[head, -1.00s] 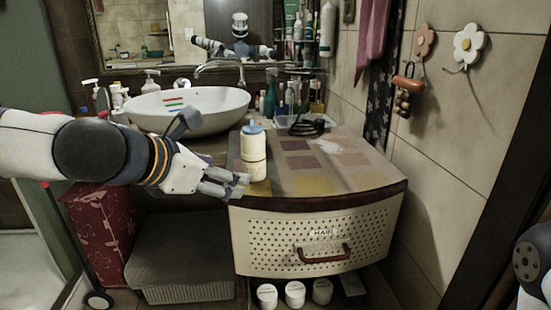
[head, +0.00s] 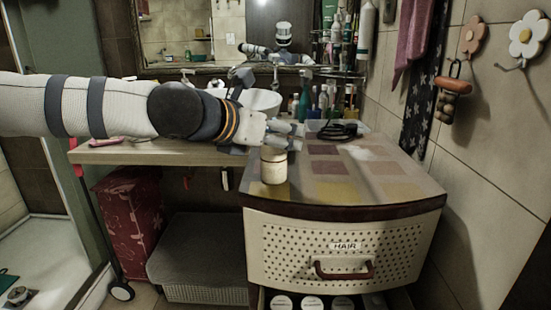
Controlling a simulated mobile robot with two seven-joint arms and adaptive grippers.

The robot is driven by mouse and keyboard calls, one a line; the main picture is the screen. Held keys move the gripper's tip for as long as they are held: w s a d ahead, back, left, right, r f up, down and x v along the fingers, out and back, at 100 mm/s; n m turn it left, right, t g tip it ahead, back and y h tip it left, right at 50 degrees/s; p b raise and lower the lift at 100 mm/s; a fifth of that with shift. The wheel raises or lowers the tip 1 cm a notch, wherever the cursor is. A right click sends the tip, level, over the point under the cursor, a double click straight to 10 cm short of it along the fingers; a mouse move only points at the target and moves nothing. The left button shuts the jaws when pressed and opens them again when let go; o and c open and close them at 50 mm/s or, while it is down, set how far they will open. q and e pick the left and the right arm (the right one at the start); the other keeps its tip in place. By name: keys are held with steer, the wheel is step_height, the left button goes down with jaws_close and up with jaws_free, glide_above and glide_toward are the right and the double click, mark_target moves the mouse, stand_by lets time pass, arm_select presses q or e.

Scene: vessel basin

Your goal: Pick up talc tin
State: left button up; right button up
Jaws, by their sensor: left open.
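The talc tin, a cream cylinder (head: 273,168), stands upright on the patchwork top of the drawer cabinet, near its left edge. My left gripper (head: 289,135) is open and overlaps the upper end of the tin in the picture. The tin's blue cap is hidden behind the gripper. I cannot tell whether the fingers touch the tin, but they are not closed on it. My right gripper is out of view.
The cabinet (head: 336,240) has a red-brown drawer handle, with several white-lidded jars below. A black coiled item (head: 338,131) and bottles (head: 326,100) stand behind the tin. The white basin (head: 262,102) is partly behind my arm. The cabinet top's right side is clear.

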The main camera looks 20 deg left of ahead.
arm_select(q)
steer(key=shift+s+r, duration=0.1)
steer(key=shift+r, duration=0.05)
steer(key=c, duration=1.4)
